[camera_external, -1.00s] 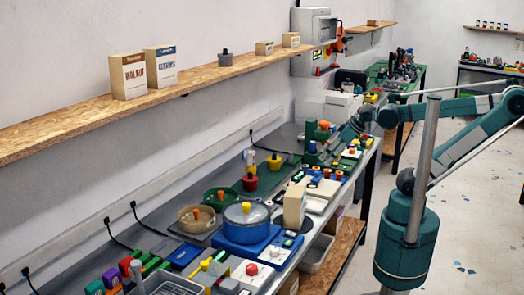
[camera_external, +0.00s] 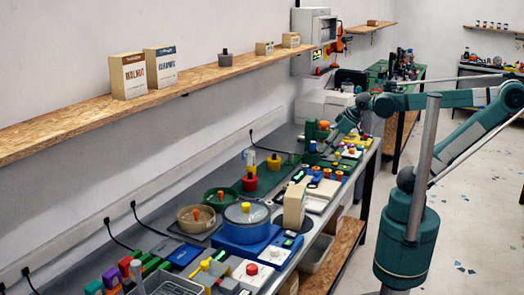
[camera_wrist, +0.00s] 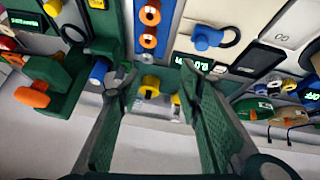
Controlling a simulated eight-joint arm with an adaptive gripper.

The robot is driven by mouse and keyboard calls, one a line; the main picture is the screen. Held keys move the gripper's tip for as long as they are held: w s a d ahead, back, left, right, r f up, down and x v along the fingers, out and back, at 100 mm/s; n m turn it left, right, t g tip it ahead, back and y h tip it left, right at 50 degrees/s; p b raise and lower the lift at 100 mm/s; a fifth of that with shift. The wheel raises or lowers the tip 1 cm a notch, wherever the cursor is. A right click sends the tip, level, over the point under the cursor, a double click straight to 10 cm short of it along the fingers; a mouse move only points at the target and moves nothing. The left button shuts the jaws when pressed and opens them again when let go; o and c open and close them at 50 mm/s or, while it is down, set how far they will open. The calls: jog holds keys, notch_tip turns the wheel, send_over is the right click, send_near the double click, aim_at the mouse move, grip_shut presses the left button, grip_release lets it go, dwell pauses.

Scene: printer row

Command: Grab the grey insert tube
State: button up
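My gripper (camera_wrist: 158,78) is open in the wrist view, with its two green fingers spread and nothing held between them. A pale grey or clear cylinder (camera_wrist: 150,107) with a yellow knob beside it (camera_wrist: 150,82) shows in the gap beyond the fingers. It may be the grey insert tube, but I cannot tell for sure. In the external view my gripper (camera_external: 338,133) is small, over the far part of the bench among coloured parts. I cannot pick out the grey tube there.
A green device with an orange knob (camera_wrist: 32,97) stands left in the wrist view. A panel with orange rings (camera_wrist: 149,40) and a blue knob (camera_wrist: 207,37) lie ahead. The bench holds a blue pot (camera_external: 247,222) and a beige box (camera_external: 294,206). A wooden shelf (camera_external: 75,118) runs above.

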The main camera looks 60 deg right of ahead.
jog(key=w+n, duration=0.1)
jog(key=n+h+p, duration=0.5)
jog(key=n+h, duration=0.6)
jog(key=n, duration=1)
send_over(291, 155)
jog(key=s+a, duration=0.3)
jog(key=a, duration=0.2)
jog(key=shift+g, duration=0.4)
notch_tip(291, 155, down, 12)
jog(key=shift+s+f, duration=0.1)
jog(key=shift+b+x, duration=0.4)
jog(key=shift+x, duration=0.85)
jog(key=shift+d, duration=0.2)
jog(key=shift+w+b+x, duration=0.15)
jog(key=shift+b+x, duration=0.25)
jog(key=shift+x, duration=0.8)
jog(key=shift+w+b+x, duration=0.15)
jog(key=shift+b+x, duration=0.25)
jog(key=shift+x, duration=0.85)
